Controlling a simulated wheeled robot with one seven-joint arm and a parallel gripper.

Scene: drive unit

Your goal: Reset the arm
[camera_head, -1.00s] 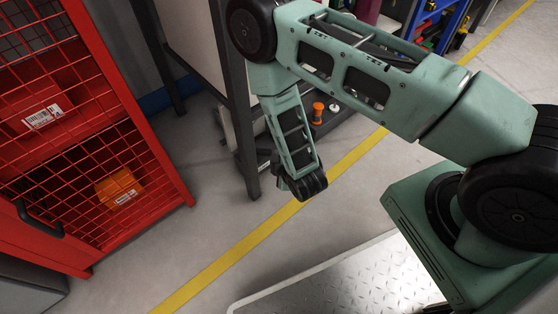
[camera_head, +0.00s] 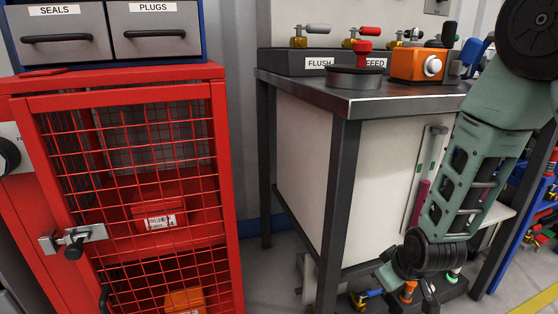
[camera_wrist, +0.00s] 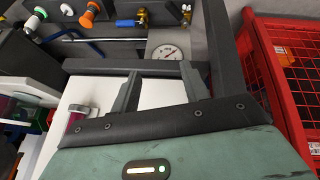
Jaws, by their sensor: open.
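My green arm hangs down at the right of the head view, in front of the workbench (camera_head: 341,104). My gripper (camera_wrist: 161,70) is at its lower end, beside the bench's lower right side. In the wrist view its two dark fingers stand apart with nothing between them. In the head view the fingers are small and partly hidden by the wrist.
A red mesh cabinet (camera_head: 222,190) with a latch (camera_head: 72,239) stands at left, holding a red box (camera_head: 160,213) and an orange box (camera_head: 185,300). The bench carries valves and an orange box with a white knob (camera_head: 418,64). A gauge (camera_wrist: 168,53) shows in the wrist view.

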